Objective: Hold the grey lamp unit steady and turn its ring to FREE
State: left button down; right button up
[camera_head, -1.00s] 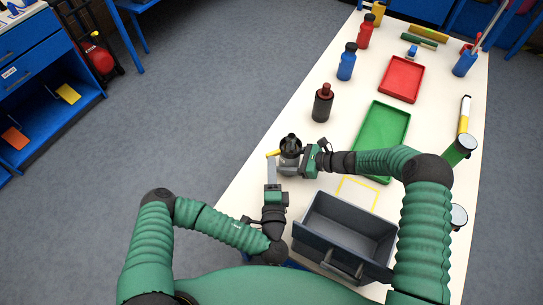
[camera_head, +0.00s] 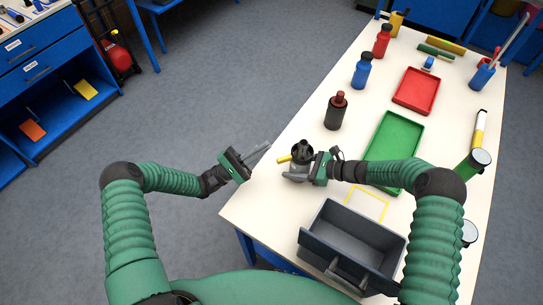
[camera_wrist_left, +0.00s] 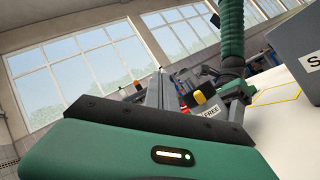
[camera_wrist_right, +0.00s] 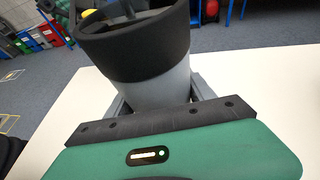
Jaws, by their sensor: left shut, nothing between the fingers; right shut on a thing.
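The grey lamp unit (camera_head: 297,172) stands upright near the table's left edge, with a black ring (camera_head: 302,149) on top and a yellow lever (camera_head: 285,158) pointing left. My right gripper (camera_head: 302,175) is shut on the grey body from the right; its fingers flank the body below the black ring (camera_wrist_right: 140,48) in the right wrist view. My left gripper (camera_head: 266,149) is shut and empty, apart from the lever and to its left. In the left wrist view a FREE label (camera_wrist_left: 211,112) shows beside the yellow lever (camera_wrist_left: 199,97); ring markings are too small to read.
A dark grey bin (camera_head: 350,245) stands on the table below the unit in the picture. A dark red-topped bottle (camera_head: 335,111) and a green tray (camera_head: 395,140) stand beyond it. A yellow outline (camera_head: 370,204) marks bare table. Open floor lies to the left.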

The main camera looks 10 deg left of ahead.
jog(key=shift+a, duration=0.3)
pick_arm(q)
jog(key=w+a+f+m+g+y, duration=0.2)
jog(key=a+f+m+g+y, duration=0.3)
jog(key=a+m, duration=0.45)
pick_arm(e)
jog(key=shift+d, duration=0.2)
pick_arm(q)
jog(key=s+d+g+h, duration=0.1)
jog(key=d, duration=1)
jog(key=shift+d+r+m, duration=0.25)
jog(key=shift+d+m, duration=0.15)
jog(key=shift+m, duration=0.05)
jog(key=shift+s+d, duration=0.3)
jog(key=shift+s, duration=0.3)
jog(key=shift+s+d, duration=0.3)
jog(key=shift+s, duration=0.25)
pick_arm(e)
jog(key=shift+w, duration=0.1)
